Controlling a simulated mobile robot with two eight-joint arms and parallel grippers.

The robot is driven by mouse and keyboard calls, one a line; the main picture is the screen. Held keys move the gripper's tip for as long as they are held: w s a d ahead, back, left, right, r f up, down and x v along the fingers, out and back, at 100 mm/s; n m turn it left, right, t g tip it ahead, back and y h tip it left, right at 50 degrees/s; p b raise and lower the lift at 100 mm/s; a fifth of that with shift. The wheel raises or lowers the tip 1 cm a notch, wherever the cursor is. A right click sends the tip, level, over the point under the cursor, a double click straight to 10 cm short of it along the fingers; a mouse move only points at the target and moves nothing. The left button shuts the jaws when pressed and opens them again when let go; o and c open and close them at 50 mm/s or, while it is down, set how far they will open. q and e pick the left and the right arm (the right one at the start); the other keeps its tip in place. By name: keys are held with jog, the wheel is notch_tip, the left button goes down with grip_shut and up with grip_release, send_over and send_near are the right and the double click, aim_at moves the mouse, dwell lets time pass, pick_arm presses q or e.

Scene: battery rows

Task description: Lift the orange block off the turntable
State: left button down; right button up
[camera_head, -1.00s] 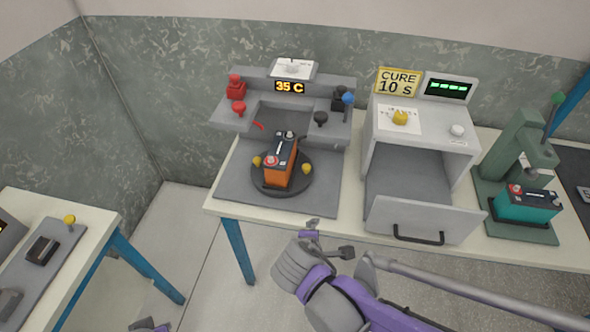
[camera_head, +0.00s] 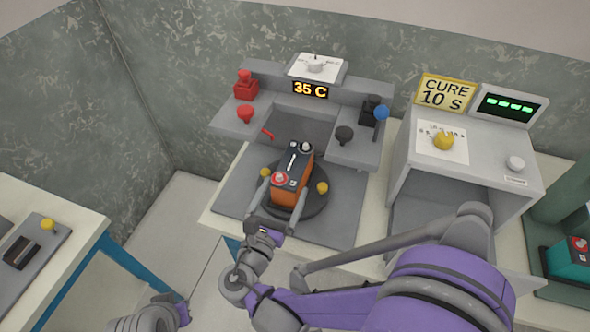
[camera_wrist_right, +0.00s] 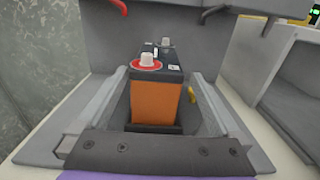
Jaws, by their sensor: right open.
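The orange block (camera_head: 288,190) is a battery shape with a dark top, a red-ringed post and a dark post. It stands upright on the round dark grey turntable (camera_head: 316,206), which has yellow knobs at its edge. My right gripper (camera_head: 281,200) is open, with one finger on each side of the block's near end. In the right wrist view the block (camera_wrist_right: 157,103) stands between the two fingers with a gap on both sides. My left gripper (camera_head: 165,314) shows only partly at the bottom edge; its fingers cannot be made out.
Behind the turntable stands a grey station with a 35 C display (camera_head: 310,90), red knobs at left and dark knobs at right. A grey cure oven (camera_head: 465,165) stands to the right, partly behind my right arm. A teal battery (camera_head: 567,258) is at the far right.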

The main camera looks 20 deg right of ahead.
aim_at(293, 166)
jog(key=x, duration=0.8)
jog(key=shift+w+f, duration=0.15)
jog(key=shift+w, duration=0.2)
grip_shut()
